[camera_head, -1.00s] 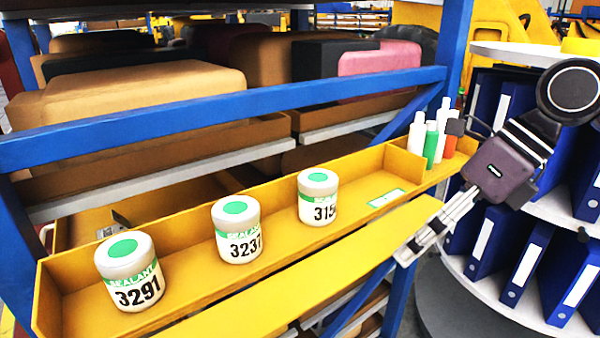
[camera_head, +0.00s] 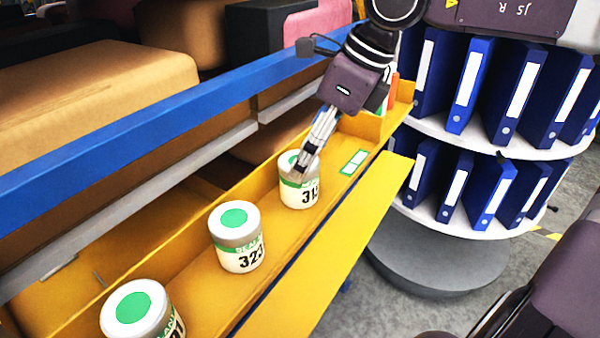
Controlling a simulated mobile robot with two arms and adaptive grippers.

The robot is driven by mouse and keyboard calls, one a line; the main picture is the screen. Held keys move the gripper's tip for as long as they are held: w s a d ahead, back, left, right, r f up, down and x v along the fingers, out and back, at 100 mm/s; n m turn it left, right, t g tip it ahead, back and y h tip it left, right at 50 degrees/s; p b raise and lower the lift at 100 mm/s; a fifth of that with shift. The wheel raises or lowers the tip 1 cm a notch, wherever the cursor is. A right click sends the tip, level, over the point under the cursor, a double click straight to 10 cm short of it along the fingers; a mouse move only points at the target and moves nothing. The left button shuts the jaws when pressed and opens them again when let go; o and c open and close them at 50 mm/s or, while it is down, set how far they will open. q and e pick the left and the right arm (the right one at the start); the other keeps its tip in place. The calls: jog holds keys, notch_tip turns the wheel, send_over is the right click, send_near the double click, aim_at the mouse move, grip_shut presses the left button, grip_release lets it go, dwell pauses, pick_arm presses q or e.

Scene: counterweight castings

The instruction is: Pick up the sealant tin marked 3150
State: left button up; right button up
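The sealant tin (camera_head: 300,190) whose label shows "31", the rest out of sight, stands upright in the yellow tray, the farthest of three white tins. My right gripper (camera_head: 298,174) is over it, its fingers pointing down and left across the lid and covering part of the green top. Whether the fingers touch the tin, or are open or shut, I cannot tell. The middle tin, marked "323" with its last digit unclear (camera_head: 238,245), and the nearest tin (camera_head: 140,312), cut off by the bottom edge, stand in a row. My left gripper is not in view.
The yellow tray (camera_head: 210,297) has a raised front lip and a bare spot with a green-white label (camera_head: 354,162) beyond the tin. Bottles stand at its far end, mostly behind my arm. A blue rail (camera_head: 150,135) runs behind. A round rack of blue binders (camera_head: 470,85) stands right.

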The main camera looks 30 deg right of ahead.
aim_at(303, 196)
jog(key=x, duration=0.2)
jog(key=p+x, duration=0.1)
jog(key=x, duration=0.1)
jog(key=shift+w+a+r, duration=0.15)
jog(key=shift+w+a, duration=0.15)
jog(key=shift+w, duration=0.05)
jog(key=shift+s+d, duration=0.2)
jog(key=shift+c, duration=0.8)
jog(key=shift+w+a, duration=0.1)
jog(key=c, duration=1.3)
jog(key=shift+c, duration=0.2)
jog(key=shift+r, duration=0.15)
